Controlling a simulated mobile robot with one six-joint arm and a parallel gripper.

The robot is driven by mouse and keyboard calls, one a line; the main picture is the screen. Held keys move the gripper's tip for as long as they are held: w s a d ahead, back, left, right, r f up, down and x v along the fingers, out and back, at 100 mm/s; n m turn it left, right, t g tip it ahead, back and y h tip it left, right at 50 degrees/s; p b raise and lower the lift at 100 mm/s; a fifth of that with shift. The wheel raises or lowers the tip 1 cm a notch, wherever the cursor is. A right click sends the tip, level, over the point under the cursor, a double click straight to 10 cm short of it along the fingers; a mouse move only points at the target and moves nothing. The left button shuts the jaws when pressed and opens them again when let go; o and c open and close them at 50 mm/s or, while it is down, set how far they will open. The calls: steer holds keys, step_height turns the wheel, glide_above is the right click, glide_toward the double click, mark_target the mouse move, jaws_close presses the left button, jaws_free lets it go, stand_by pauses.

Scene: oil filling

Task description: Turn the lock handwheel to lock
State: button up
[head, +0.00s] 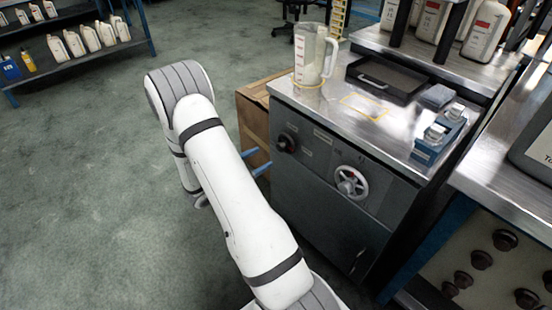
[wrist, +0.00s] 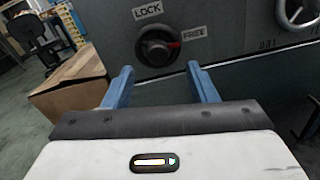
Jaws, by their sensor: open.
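The lock handwheel (wrist: 158,46) is a small dark round wheel with a red mark on the dark front panel of the metal cabinet. A LOCK label (wrist: 147,11) sits above it and a FREE label (wrist: 194,32) to its right; the red mark points right, towards FREE. In the head view the handwheel (head: 287,143) is at the panel's upper left. My gripper (wrist: 160,78) is open, its two blue fingers apart and empty, in front of and slightly below the handwheel. My gripper's fingers also show in the head view (head: 254,161), near the cabinet's left edge.
A larger silver handwheel (head: 351,182) is right of the lock handwheel. A cardboard box (wrist: 72,92) stands left of the cabinet. A clear jug (head: 314,58), a black tray (head: 387,78) and a blue holder (head: 439,133) are on the cabinet top. The floor to the left is clear.

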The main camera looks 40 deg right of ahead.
mark_target(279, 148)
steer(key=shift+t, duration=0.3)
steer(key=d, duration=0.2)
steer(key=d+b, duration=0.1)
steer(key=d, duration=0.2)
steer(key=w+d, duration=0.1)
steer(key=d, duration=0.1)
steer(key=shift+d+f+b, duration=0.35)
steer(key=shift+d+f, duration=0.05)
steer(key=shift+c, duration=0.3)
